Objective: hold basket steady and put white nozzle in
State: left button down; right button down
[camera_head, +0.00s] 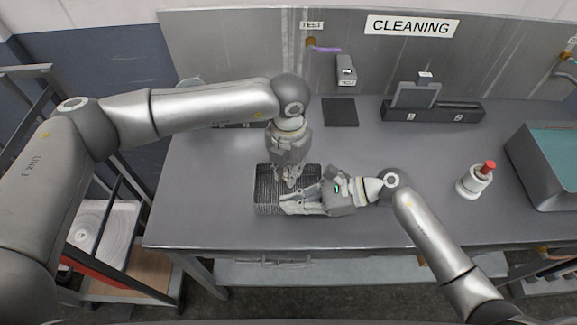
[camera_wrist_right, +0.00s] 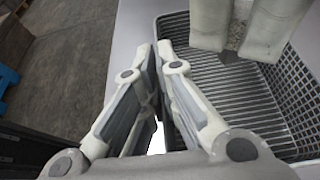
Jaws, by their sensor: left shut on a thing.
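The grey wire-mesh basket (camera_head: 264,208) stands on the table near its front edge. It fills much of the right wrist view (camera_wrist_right: 225,95). My right gripper (camera_head: 287,206) lies low across the front of the basket. Its fingertips (camera_wrist_right: 155,47) are close together beside the rim; what lies between them is unclear. A small white patch shows between its finger bases. I cannot make out the white nozzle for certain.
A white cylinder with a red cap (camera_head: 475,180) stands on the right of the table. A grey bin (camera_head: 545,170) is at the far right. A black mat (camera_head: 340,112) and a dark holder (camera_head: 440,112) are at the back.

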pick_arm(q)
jog(key=shift+f, duration=1.2)
jog(key=c, duration=1.3)
grip_release()
jog(key=shift+o, duration=0.2)
notch_tip(320, 180, up, 12)
jog(key=shift+r, duration=0.1)
pick_arm(e)
jog(key=c, duration=1.6)
grip_release()
